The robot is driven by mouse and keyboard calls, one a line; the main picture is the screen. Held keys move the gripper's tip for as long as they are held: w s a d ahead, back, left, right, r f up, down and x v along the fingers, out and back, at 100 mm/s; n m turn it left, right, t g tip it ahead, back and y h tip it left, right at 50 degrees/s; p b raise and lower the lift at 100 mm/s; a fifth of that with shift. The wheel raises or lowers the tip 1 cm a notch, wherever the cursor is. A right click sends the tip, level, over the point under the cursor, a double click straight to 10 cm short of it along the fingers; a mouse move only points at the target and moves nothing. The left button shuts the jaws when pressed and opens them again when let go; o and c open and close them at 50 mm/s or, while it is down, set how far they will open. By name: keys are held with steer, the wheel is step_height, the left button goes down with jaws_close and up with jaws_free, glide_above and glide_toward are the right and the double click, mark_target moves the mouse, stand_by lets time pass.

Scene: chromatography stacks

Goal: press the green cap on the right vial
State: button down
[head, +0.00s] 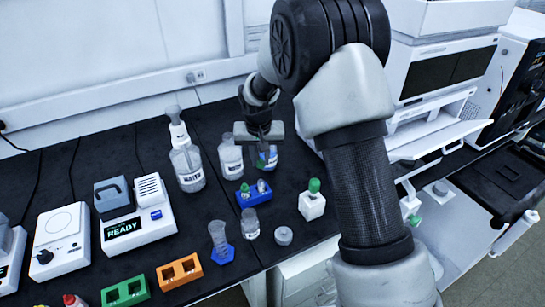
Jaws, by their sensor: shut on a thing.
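My gripper (264,153) is above and behind the blue rack, pointing down in front of a bottle with a blue label (272,160). It is shut on a small green thing that looks like a green cap; the fingers hide most of it. The blue rack (252,202) holds two small vials. The left vial (244,188) has a green cap on it. The right vial (262,187) shows no green cap. My gripper is apart from both vials.
Clear containers (251,224) stand in front. Bottles (187,166) stand behind, left. A READY device (137,222) and orange (180,272) and green (125,291) racks are at left. My arm hides part of the right side.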

steer(key=shift+f+b, duration=1.95)
steer(key=shift+f, duration=1.25)
steer(key=shift+f+b, duration=0.15)
steer(key=shift+b, duration=0.25)
steer(key=c, duration=1)
jaws_free()
steer(key=shift+r+p, duration=2.1)
steer(key=shift+r, duration=1.45)
jaws_close()
